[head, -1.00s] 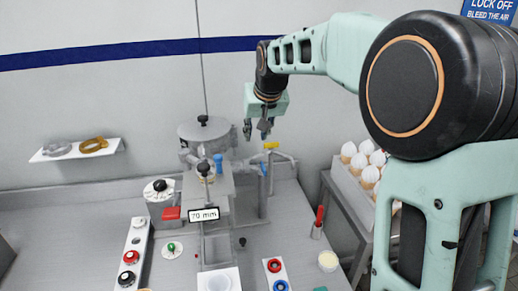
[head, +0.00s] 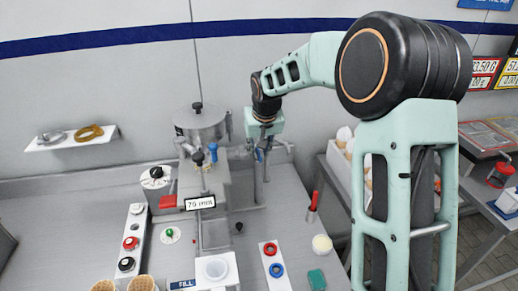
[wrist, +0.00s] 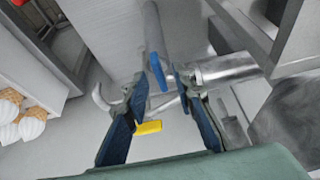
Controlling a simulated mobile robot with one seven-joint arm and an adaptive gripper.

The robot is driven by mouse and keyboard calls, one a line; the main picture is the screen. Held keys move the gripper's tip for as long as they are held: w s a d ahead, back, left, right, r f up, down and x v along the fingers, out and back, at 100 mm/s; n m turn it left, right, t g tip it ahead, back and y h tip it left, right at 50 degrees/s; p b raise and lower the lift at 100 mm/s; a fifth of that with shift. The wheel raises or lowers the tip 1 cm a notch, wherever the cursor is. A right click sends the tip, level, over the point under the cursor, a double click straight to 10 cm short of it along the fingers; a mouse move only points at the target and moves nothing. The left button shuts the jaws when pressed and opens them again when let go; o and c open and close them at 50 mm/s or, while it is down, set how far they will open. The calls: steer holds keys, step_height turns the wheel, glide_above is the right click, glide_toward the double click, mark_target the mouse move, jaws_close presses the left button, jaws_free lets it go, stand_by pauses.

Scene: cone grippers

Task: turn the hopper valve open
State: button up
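The round grey hopper (head: 200,124) with a lidded top stands at the back of the bench, and a blue-handled part (head: 213,152) sits at its front. Pipework to its right carries a blue lever (wrist: 158,72) and a yellow lever (wrist: 148,127), both seen in the wrist view. I cannot tell which lever is the hopper valve. My gripper (wrist: 161,78) is open and empty, down over this pipework. In the wrist view, the blue lever shows between the fingertips and the yellow lever lower between the fingers; contact cannot be told. In the head view, my gripper (head: 262,146) mostly hides both.
A metal pipe (wrist: 225,70) runs close beside the right finger. A stand of white-topped cones (wrist: 12,110) is at the left in the wrist view. On the bench are a button strip (head: 131,240), a red-handled tool (head: 313,205) and a green sponge (head: 317,279).

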steer(key=shift+f, duration=0.1)
jaws_close()
steer(key=shift+n, duration=0.3)
steer(key=n+p, duration=0.1)
steer(key=n+y, duration=0.1)
steer(key=n, duration=0.1)
steer(key=shift+w+d+n+g+y+p, duration=0.1)
steer(key=shift+d+n+g+y+p, duration=0.1)
steer(key=shift+n+g+y+p, duration=0.15)
steer(key=n+g+y+p, duration=0.1)
steer(key=n, duration=0.2)
steer(key=shift+w+n, duration=0.1)
steer(key=shift+n, duration=0.25)
steer(key=n+g, duration=0.1)
steer(key=n, duration=0.4)
steer(key=shift+w+g+y, duration=0.15)
steer(key=shift+g+y, duration=0.2)
steer(key=shift+n+g+p, duration=0.35)
steer(key=shift+n+g, duration=0.55)
steer(key=shift+n, duration=1.6)
